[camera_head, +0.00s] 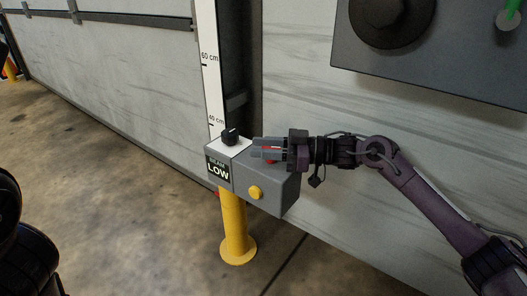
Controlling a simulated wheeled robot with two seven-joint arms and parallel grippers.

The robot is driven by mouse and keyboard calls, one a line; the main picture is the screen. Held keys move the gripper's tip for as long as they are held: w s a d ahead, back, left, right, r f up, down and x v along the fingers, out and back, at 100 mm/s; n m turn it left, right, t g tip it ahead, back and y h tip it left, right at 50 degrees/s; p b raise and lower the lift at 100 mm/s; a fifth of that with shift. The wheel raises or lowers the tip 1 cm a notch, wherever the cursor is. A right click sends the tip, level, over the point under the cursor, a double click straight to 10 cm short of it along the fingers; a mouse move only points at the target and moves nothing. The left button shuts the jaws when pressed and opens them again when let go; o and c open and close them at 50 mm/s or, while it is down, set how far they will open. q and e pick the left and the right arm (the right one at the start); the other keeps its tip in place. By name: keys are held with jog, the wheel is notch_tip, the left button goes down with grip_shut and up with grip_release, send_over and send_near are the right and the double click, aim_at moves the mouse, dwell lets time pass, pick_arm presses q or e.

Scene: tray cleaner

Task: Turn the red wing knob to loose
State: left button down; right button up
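The red wing knob (272,160) is on the grey control box and is mostly hidden by my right gripper (262,148). My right gripper reaches in from the right, with its two grey fingers over the box's upper right part. Red shows between and just beside the fingers. I cannot tell whether they grip the knob or only stand around it. The knob's angle is hidden. My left gripper is not in view.
The grey box (285,197) has a black knob (231,137), a yellow button (255,192) and a "LOW" display (218,170). It stands on a yellow post (233,225) beside a height scale (209,75). A dark grey panel (455,60) hangs at upper right.

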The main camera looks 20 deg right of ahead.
grip_shut()
